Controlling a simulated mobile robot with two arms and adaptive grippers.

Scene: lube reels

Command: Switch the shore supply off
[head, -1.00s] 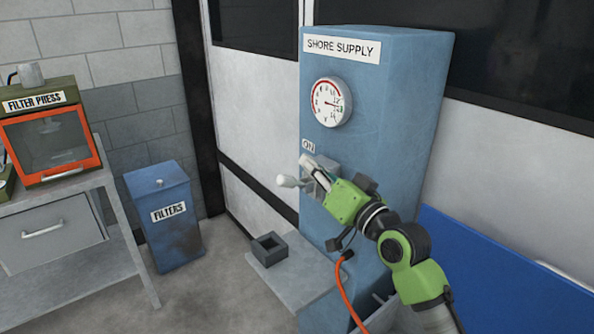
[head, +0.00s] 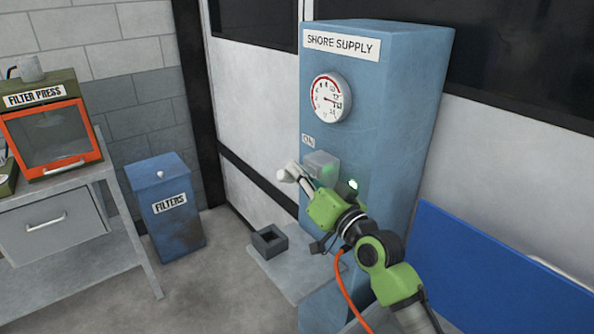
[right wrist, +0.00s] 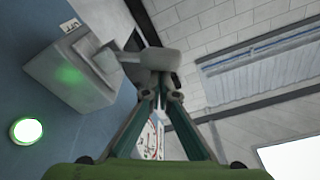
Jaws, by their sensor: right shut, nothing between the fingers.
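The blue shore supply cabinet (head: 407,120) stands at centre right, with a gauge (head: 331,97) and an ON label (head: 308,141). Below the label is a grey switch box (head: 321,164), also in the right wrist view (right wrist: 68,68). Its pale lever handle (head: 287,175) sticks out to the left; its knob (right wrist: 158,59) is just beyond my fingertips in the wrist view. My right gripper (head: 303,184) is shut and empty, just below and beside the lever; contact is unclear. A green lamp (head: 354,184) is lit. My left gripper is not in view.
A grey ledge (head: 302,282) with a small dark square holder (head: 269,241) is low in front of the cabinet. A blue filters bin (head: 168,225) and the filter press table (head: 128,245) stand to the left. A blue panel (head: 480,265) is at right.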

